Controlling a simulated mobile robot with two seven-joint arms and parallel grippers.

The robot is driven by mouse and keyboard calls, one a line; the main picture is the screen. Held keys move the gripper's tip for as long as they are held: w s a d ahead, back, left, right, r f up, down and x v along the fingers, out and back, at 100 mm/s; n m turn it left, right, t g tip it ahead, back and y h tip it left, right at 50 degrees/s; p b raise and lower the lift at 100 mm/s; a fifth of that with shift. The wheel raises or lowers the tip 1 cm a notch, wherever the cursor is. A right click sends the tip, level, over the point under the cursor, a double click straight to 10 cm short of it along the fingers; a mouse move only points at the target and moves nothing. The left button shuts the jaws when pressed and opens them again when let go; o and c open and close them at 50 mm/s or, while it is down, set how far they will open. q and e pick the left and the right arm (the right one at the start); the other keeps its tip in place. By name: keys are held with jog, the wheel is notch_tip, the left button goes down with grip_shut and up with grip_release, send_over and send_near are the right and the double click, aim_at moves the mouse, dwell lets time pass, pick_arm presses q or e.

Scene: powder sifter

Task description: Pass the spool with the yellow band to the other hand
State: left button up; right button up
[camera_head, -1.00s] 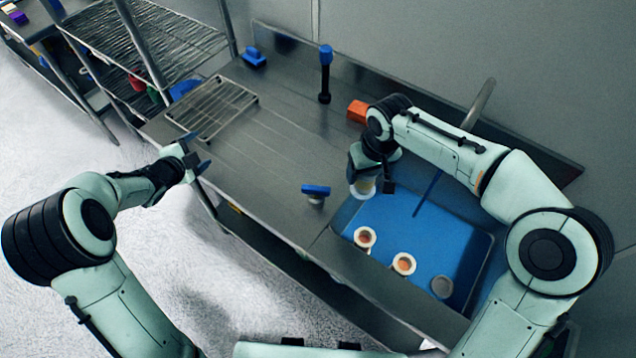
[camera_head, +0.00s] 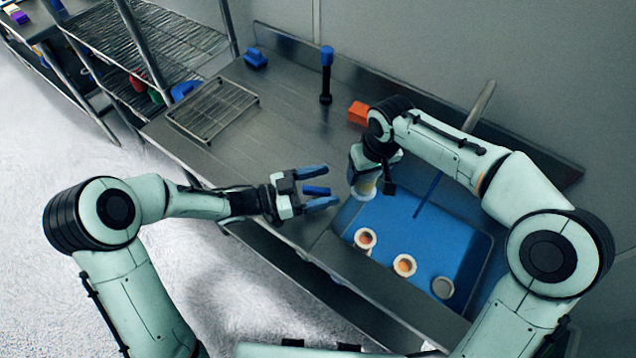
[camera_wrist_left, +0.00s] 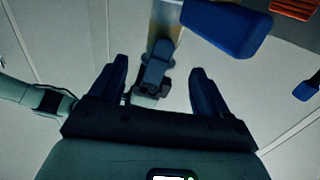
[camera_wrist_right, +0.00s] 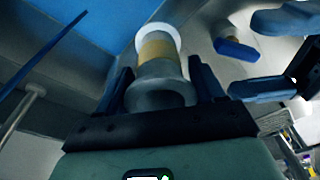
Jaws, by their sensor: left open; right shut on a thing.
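The spool with the yellow band (camera_wrist_right: 156,62) is pale with white and grey flanges. It stands between the fingers of my right gripper (camera_wrist_right: 164,88) in the right wrist view. In the head view the spool (camera_head: 365,188) hangs below my right gripper (camera_head: 373,172), over the blue tray's upper left corner. My left gripper (camera_head: 322,187) is open and empty, a short way left of the spool, its fingers pointing right towards it. In the left wrist view its two fingers (camera_wrist_left: 158,90) are spread, and my right arm shows beyond them.
The blue tray (camera_head: 400,215) holds several spools (camera_head: 404,265) along its front. An orange block (camera_head: 358,112), a blue-topped post (camera_head: 326,75) and a wire rack (camera_head: 213,108) stand on the steel table (camera_head: 240,150).

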aim_at(366, 179)
pick_arm(q)
jog(key=x, duration=1.1)
jog(key=shift+w+d, duration=0.1)
jog(key=shift+d, duration=0.15)
jog(key=c, duration=1)
jog(key=shift+c, duration=1)
pick_arm(e)
jog(key=o, duration=1.3)
jog(key=shift+a, duration=0.1)
pick_arm(q)
jog(key=shift+d, duration=0.1)
pick_arm(e)
jog(key=shift+s+a, duration=0.1)
jog(key=shift+a, duration=0.05)
jog(key=r, duration=0.7)
jog(key=s+d+r, duration=0.1)
jog(key=r, duration=0.2)
jog(key=shift+s+r, duration=0.1)
jog(key=shift+r, duration=0.25)
jog(key=shift+d+r, duration=0.2)
jog(key=shift+r, duration=0.4)
